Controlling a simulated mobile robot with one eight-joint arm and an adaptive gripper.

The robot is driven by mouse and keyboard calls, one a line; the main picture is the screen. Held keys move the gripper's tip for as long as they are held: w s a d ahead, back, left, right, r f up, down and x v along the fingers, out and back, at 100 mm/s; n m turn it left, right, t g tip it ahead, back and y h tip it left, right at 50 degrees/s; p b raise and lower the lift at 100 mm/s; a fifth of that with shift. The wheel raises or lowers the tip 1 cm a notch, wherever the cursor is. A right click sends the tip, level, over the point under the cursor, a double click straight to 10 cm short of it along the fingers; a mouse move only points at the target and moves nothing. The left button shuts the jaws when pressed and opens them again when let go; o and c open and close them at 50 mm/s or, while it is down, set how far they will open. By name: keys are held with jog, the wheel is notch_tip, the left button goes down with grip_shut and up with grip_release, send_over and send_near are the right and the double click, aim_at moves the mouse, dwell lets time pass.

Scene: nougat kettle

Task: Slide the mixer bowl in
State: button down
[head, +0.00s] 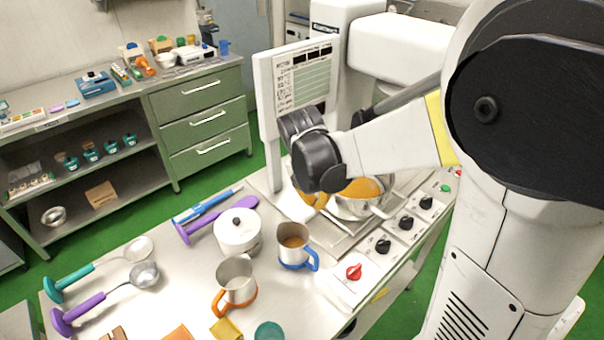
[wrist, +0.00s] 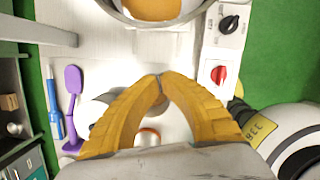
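The mixer bowl (head: 350,208) is a metal bowl with orange contents. It sits under the white mixer (head: 401,45), partly hidden by my arm. In the wrist view part of the bowl (wrist: 190,12) shows at the top edge. My gripper (wrist: 158,78) has yellow fingers whose tips meet, with nothing seen held between them. In the wrist view the bowl lies beyond the fingertips, apart from them. In the head view a yellow finger (head: 315,200) shows just left of the bowl; the tips are hard to make out.
A control panel has a red knob (head: 354,272) and several black knobs. A white lidded pot (head: 238,233), an orange-handled jug (head: 235,281) and a blue-handled jug (head: 293,246) stand on the worktop. A menu board (head: 297,90) stands left of the mixer. Ladles lie at left.

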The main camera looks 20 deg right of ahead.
jog(key=w+d+f+b, duration=0.3)
jog(key=d+f+b, duration=0.1)
jog(key=f, duration=0.4)
jog(key=shift+w+d+f, duration=0.25)
jog(key=shift+d+f, duration=0.05)
jog(key=shift+d, duration=0.3)
